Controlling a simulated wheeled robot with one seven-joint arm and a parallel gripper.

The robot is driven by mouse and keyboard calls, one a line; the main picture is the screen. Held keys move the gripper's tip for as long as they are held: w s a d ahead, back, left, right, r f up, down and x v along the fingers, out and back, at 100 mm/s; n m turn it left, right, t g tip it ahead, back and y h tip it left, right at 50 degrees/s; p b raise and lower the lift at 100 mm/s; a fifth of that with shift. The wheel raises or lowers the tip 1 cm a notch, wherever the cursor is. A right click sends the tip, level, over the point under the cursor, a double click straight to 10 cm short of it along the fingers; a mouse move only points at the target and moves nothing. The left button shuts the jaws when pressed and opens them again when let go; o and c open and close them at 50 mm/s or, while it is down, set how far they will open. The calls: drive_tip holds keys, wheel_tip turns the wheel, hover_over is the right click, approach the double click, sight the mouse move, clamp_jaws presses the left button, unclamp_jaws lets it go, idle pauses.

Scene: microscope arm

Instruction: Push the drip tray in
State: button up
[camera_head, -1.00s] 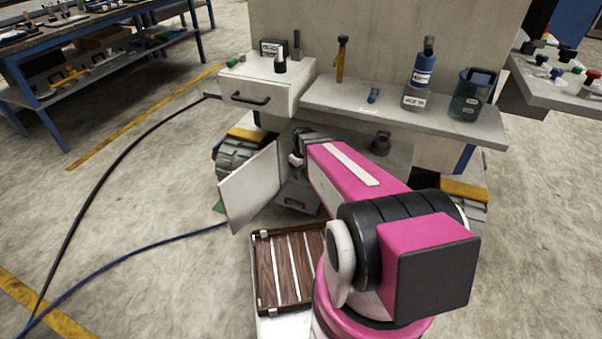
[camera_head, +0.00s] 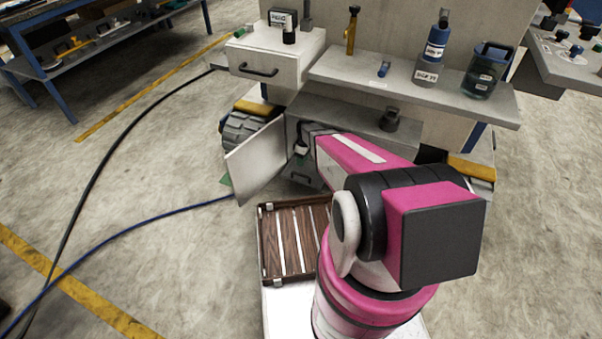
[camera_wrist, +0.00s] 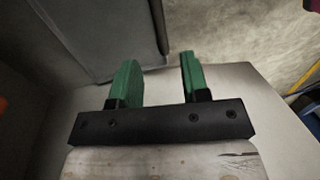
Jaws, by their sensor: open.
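I cannot clearly make out the drip tray. A grey drawer-like front (camera_head: 304,181) with a dark handle sits low in the open cabinet under the bench, partly hidden by my arm, and I cannot tell whether it is the tray. The white cabinet door (camera_head: 256,160) stands swung open to the left. My arm reaches into the space beside the door, and its end is mostly hidden in the head view. In the wrist view my gripper (camera_wrist: 158,80) has two green fingers apart with nothing between them. A pale flat surface (camera_wrist: 255,95) lies behind them.
A dark wheel (camera_head: 247,130) stands behind the door. A blue cable (camera_head: 130,232) crosses the open floor at left.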

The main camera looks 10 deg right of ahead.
drive_tip(key=f, duration=0.2)
drive_tip(key=s+f, duration=0.1)
drive_tip(key=f, duration=0.4)
drive_tip(key=shift+s+a+f, duration=0.15)
drive_tip(key=shift+a+f, duration=0.25)
clamp_jaws()
